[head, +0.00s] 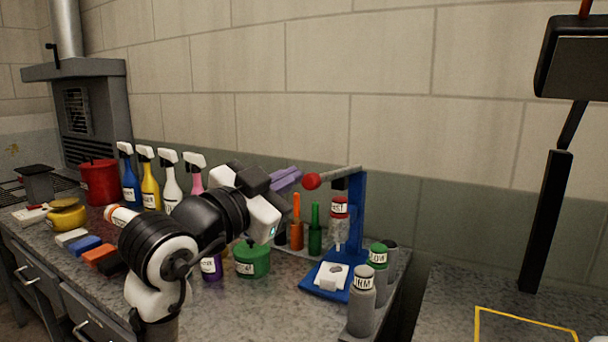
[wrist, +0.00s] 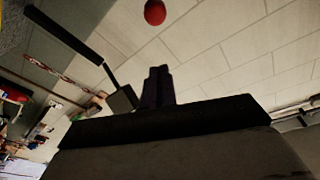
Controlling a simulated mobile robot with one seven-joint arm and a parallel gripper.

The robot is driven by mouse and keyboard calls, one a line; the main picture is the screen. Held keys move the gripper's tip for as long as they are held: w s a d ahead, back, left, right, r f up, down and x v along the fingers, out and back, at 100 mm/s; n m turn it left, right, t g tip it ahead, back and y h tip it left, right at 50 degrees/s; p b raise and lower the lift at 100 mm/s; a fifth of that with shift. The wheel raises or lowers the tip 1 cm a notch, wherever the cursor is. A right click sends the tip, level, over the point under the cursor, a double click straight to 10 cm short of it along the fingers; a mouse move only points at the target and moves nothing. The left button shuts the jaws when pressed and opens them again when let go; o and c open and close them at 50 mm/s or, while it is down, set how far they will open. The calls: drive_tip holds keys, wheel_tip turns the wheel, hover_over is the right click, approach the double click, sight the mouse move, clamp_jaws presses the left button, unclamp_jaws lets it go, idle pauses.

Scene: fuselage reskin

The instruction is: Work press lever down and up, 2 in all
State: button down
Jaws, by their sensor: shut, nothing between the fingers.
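The blue press (head: 355,235) stands at the right end of the workbench. Its grey lever (head: 340,172) reaches out to the left from the top of the post and ends in a red ball knob (head: 312,181). The lever looks about level, the knob end slightly lower. A white block with a dark round spot (head: 333,274) sits on the press base. My gripper (head: 296,176) is shut and empty, just left of the knob and close to it; I cannot tell whether they touch. In the wrist view the red knob (wrist: 155,12) shows beyond the shut fingers (wrist: 158,85).
Grey labelled bottles (head: 362,300) stand right of the press. A green tub (head: 252,259) and a green bottle (head: 315,230) stand left of it. Spray bottles (head: 150,180) line the wall. A second bench with a yellow outline (head: 525,323) is at right.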

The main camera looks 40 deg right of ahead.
sight(308, 185)
drive_tip(key=c, duration=2)
unclamp_jaws()
drive_tip(key=shift+a+f, duration=0.25)
drive_tip(key=shift+a, duration=0.1)
drive_tip(key=o, duration=0.9)
drive_tip(key=f+n+t+b, duration=0.1)
drive_tip(key=f+n, duration=0.1)
drive_tip(key=f+n+t+h+b, duration=0.1)
drive_tip(key=f+n, duration=0.1)
drive_tip(key=f, duration=0.1)
drive_tip(key=w+a+f+n+t+b, duration=0.1)
drive_tip(key=f+b, duration=0.1)
drive_tip(key=shift+a+f+n+t, duration=0.1)
drive_tip(key=shift+f+n+t, duration=0.2)
drive_tip(key=shift+n, duration=0.1)
drive_tip(key=shift+o, duration=0.2)
drive_tip(key=shift+a+f+n+h, duration=0.15)
drive_tip(key=shift+f+n+h, duration=0.15)
drive_tip(key=shift+n+h, duration=0.15)
drive_tip(key=shift+n+t, duration=0.25)
drive_tip(key=shift+t, duration=0.05)
drive_tip(key=p+x, duration=0.3)
drive_tip(key=x, duration=1)
drive_tip(key=shift+d+r+p, duration=0.2)
drive_tip(key=shift+d+p, duration=0.1)
drive_tip(key=shift+p, duration=0.05)
clamp_jaws()
